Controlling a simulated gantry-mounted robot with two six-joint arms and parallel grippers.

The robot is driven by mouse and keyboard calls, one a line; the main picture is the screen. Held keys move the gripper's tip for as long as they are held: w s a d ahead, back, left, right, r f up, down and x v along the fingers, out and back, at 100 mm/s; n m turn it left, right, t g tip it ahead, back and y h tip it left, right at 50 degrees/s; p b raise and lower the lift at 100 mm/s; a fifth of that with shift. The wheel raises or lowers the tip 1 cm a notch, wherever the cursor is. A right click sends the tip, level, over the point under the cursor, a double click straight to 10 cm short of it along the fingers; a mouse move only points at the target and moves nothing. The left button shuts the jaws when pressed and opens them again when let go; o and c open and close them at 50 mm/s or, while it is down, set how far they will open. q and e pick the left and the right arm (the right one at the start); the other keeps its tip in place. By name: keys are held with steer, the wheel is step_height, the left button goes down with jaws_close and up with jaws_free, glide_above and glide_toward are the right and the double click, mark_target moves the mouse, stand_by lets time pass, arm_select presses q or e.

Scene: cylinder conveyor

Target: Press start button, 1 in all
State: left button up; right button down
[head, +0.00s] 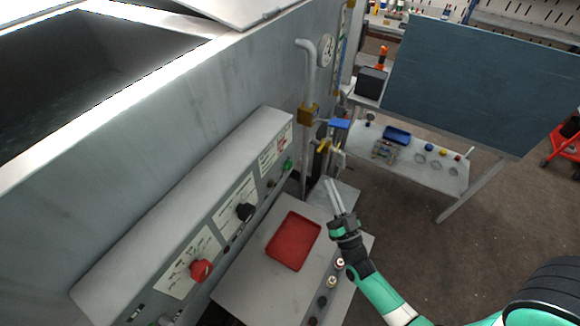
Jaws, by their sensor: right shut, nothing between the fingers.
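A green button (288,165) sits at the far right end of the slanted control panel (190,210) in the head view. It looks like the start button, but its label is too small to read. My right gripper (329,183) is shut and empty, its two fingers side by side. In the picture it is to the right of the green button and a little lower, apart from it. My left gripper is not in view.
The panel also carries a red knob (201,270) and a black knob (245,212). A red tray (293,240) lies on a grey table below. A pipe with a gauge (326,50) rises behind. A shelf with a blue tray (397,135) stands farther back.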

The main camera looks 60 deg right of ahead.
mark_target(289, 165)
steer(key=shift+w, duration=0.1)
steer(key=w+b, duration=0.2)
steer(key=w, duration=0.6)
steer(key=shift+w, duration=0.35)
stand_by(1.7)
steer(key=shift+w, duration=0.45)
steer(key=shift+w+b, duration=0.5)
stand_by(0.5)
steer(key=shift+s, duration=0.95)
